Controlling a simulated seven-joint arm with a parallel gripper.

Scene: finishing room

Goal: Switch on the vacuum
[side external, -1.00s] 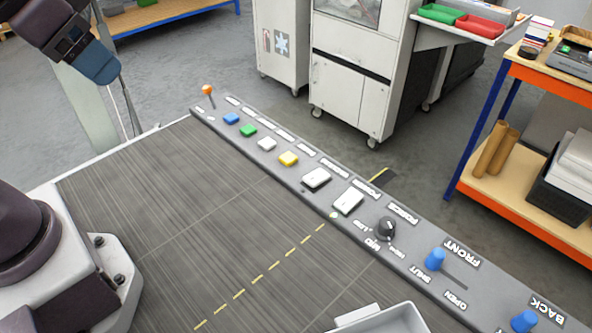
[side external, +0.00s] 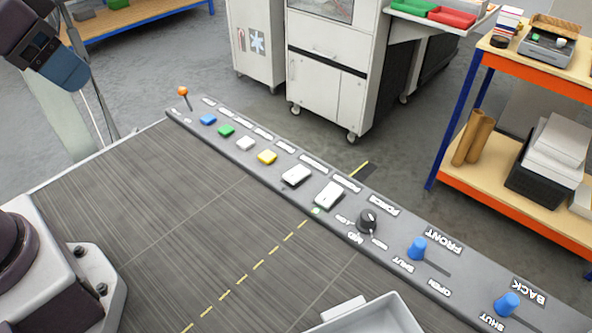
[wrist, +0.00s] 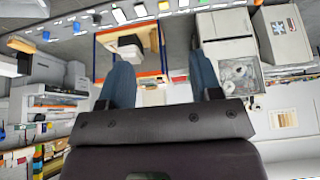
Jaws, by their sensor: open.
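The control panel (side external: 222,133) is a long grey strip along the far edge of the dark worktop. It carries two white rocker switches, one on the left (side external: 296,176) and one on the right (side external: 328,194). Their labels are too small to read surely, so I cannot tell which is the vacuum's. A small green lamp (side external: 316,210) shows beside the right rocker. My gripper (wrist: 163,82) is open and empty, its two blue fingers apart. In the side view its blue finger (side external: 65,72) hangs at upper left, away from the switches.
The panel also has blue, green, white and yellow buttons (side external: 267,157), an orange-tipped lever (side external: 183,92), a black FORCE knob (side external: 368,220) and blue FRONT (side external: 417,248) and BACK (side external: 507,303) sliders. A pale tray (side external: 375,315) stands at the front. The worktop's middle is clear.

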